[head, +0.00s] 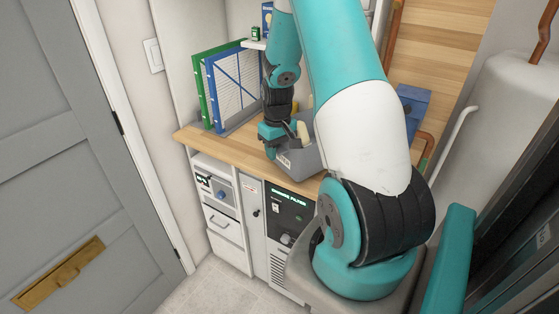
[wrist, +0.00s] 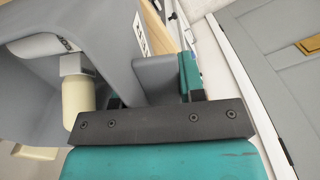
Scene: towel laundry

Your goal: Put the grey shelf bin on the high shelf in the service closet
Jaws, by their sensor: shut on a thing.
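The grey shelf bin (head: 303,157) is at the wooden worktop, partly hidden behind my arm in the head view. A pale label shows on its front. My gripper (head: 279,143) is shut on the bin's wall at its left side. In the wrist view the bin (wrist: 28,92) fills the left, and the fingers of my gripper (wrist: 152,88) sit either side of its grey wall. A cream-coloured thing with a grey neck (wrist: 76,100) is inside the bin. I cannot tell whether the bin touches the worktop.
A blue box (head: 412,101) is right of my arm. White drawers (head: 222,221) and a dark-panelled unit (head: 287,213) are below. A grey door (head: 75,140) is at left.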

